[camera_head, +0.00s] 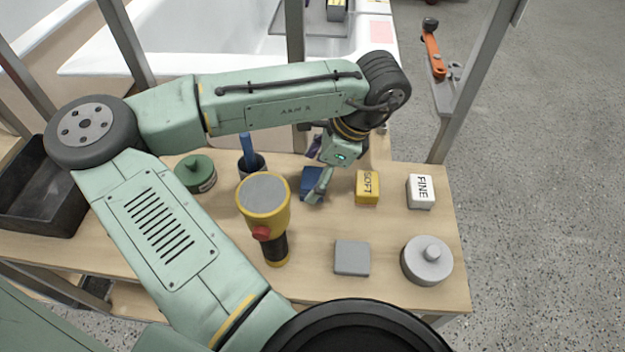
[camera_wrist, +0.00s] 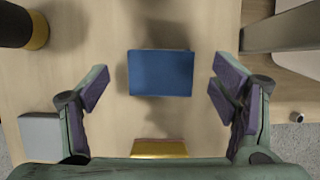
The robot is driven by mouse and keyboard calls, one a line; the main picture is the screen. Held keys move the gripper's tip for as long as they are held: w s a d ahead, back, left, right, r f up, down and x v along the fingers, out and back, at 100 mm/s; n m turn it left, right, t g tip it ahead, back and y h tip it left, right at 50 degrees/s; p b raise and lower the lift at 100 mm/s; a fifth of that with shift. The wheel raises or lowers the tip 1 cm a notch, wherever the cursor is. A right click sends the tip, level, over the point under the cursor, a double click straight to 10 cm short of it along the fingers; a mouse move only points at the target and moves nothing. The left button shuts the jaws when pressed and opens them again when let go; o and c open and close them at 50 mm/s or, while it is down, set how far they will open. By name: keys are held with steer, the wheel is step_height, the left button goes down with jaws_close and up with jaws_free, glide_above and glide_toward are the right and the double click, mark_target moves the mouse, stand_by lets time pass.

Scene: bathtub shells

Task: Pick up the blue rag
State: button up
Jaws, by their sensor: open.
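The blue rag (camera_wrist: 160,73) is a flat-sided blue block lying on the wooden table. In the wrist view it sits in the upper middle, beyond the fingertips and centred between them. In the head view the rag (camera_head: 312,181) is partly hidden by my gripper (camera_head: 318,188). In the wrist view my gripper (camera_wrist: 163,92) is open, with purple-padded fingers to the left and right and nothing between the pads. The fingers look apart from the rag. I cannot tell the exact height above the table.
A yellow SOFT block (camera_head: 367,188) and a white FINE block (camera_head: 420,191) stand to the right. A yellow torch-like tool (camera_head: 264,205), a green round container (camera_head: 196,173) and a dark cup (camera_head: 251,165) are to the left. A grey block (camera_head: 352,257) and a grey lidded disc (camera_head: 427,262) lie nearer.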

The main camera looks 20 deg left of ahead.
steer(key=shift+x, duration=0.95)
steer(key=c, duration=1.2)
